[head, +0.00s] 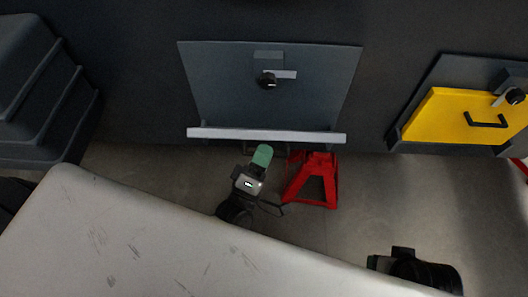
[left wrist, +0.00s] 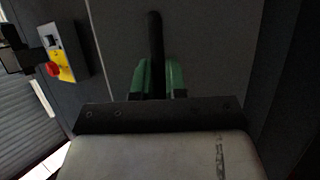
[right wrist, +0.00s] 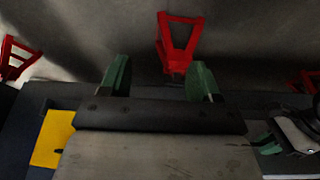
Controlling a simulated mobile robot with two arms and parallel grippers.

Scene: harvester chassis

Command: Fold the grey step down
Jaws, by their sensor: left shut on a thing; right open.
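The grey step (head: 225,85) appears as a flat dark grey panel on the chassis side, with a pale strip along its lower edge and a latch (head: 268,79) with a pale lever near its top. My left gripper (head: 262,155) is just below the pale strip. In the left wrist view its green fingers (left wrist: 158,78) are shut on a black bar (left wrist: 154,40) in front of a grey surface. Whether this bar belongs to the step is unclear. My right gripper (right wrist: 158,80) is open and empty, off to the right and away from the step.
A red stand (head: 313,180) is on the floor just right of my left gripper. A yellow panel (head: 460,115) with a black handle is at the right. Dark stepped bodywork (head: 35,90) fills the upper left. A box with a red button (left wrist: 62,52) shows in the left wrist view.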

